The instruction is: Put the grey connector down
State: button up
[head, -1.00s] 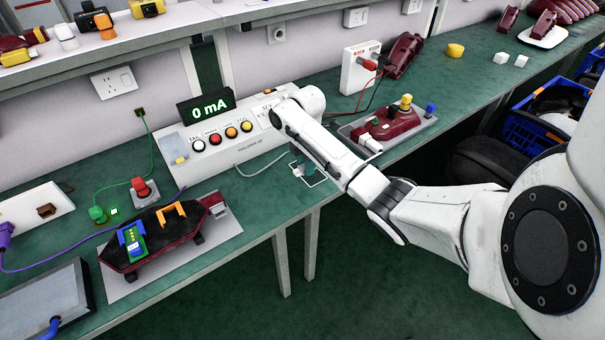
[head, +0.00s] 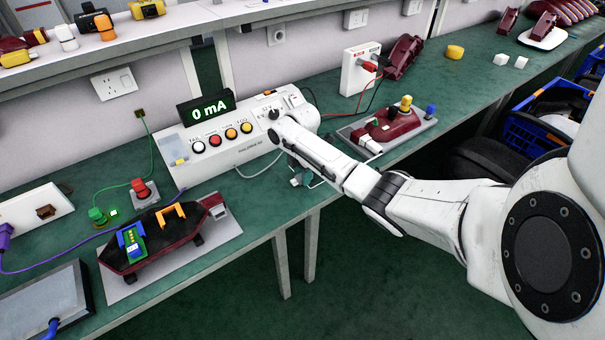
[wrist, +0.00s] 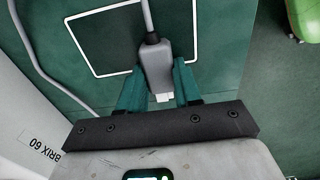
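The grey connector (wrist: 157,68) sits between the two teal fingers of my gripper (wrist: 158,82) in the wrist view, with both fingers against its sides. Its pale plug end points toward the gripper body and its grey cable (wrist: 148,17) runs off the top. Beneath is a white outlined square (wrist: 194,40) on the green bench; I cannot tell whether the connector touches the bench.
A tester box (head: 225,150) with coloured buttons and a "0 mA" display (head: 206,107) stands behind my gripper. The bench's front edge is close.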

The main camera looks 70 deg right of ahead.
jog(key=o, duration=0.4)
jog(key=shift+o, duration=0.2)
notch_tip(320, 180, up, 12)
jog(key=w+a+f+m+t+y, duration=0.15)
jog(key=a+f, duration=0.25)
jog(key=a, duration=1)
jog(key=w+a+f+m, duration=0.2)
jog(key=a+f+m, duration=0.15)
jog(key=a, duration=0.95)
jog(key=s+a+f+m, duration=0.2)
jog(key=s+a, duration=0.3)
jog(key=a, duration=0.2)
jog(key=s+m+h, duration=0.1)
jog(key=s+m, duration=0.4)
jog(key=s, duration=1.1)
jog(key=shift+s+a+h, duration=0.2)
jog(key=shift+a+h, duration=0.15)
jog(key=shift+a, duration=0.1)
